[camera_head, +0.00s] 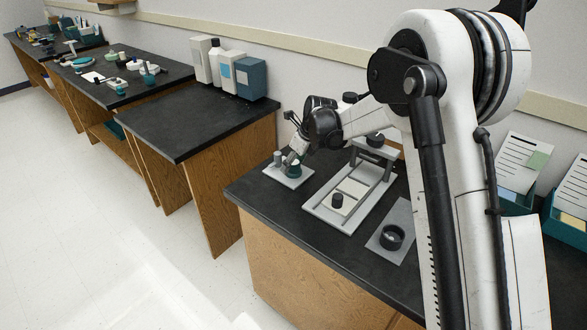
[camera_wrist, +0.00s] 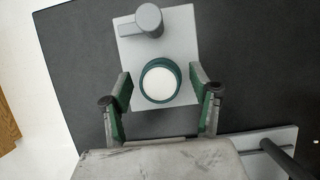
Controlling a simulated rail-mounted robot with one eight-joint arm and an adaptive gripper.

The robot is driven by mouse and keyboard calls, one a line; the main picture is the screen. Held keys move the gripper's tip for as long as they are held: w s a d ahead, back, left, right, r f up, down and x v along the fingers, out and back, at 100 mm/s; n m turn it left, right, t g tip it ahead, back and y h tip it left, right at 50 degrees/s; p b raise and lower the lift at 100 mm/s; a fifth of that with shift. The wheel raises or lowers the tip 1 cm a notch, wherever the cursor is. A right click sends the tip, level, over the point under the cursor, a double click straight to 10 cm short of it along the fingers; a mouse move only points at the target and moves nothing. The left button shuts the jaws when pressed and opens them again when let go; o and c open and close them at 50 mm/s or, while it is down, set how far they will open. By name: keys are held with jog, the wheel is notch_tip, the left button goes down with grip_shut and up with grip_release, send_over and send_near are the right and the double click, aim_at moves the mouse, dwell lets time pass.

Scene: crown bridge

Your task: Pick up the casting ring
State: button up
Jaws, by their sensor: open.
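A round dark green ring with a white filled top, which looks like the casting ring (camera_wrist: 160,80), stands on a small grey plate (camera_wrist: 183,24). It also shows in the head view (camera_head: 294,171), partly hidden by my gripper (camera_head: 290,161). My gripper is open above the plate. In the wrist view its two green-padded fingers lie left and right of the ring, with a visible gap on each side. I cannot tell how far down the fingertips reach beside the ring.
A grey cylindrical post with an arm (camera_wrist: 149,20) stands on the same plate, just beyond the ring. A grey frame (camera_head: 351,196) with a dark knob (camera_head: 337,200) and a black round dish (camera_head: 391,237) on another plate are to the right. The bench front is clear.

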jog(key=shift+f, duration=0.1)
jog(key=shift+c, duration=0.4)
jog(key=c, duration=1.3)
jog(key=shift+o, duration=0.2)
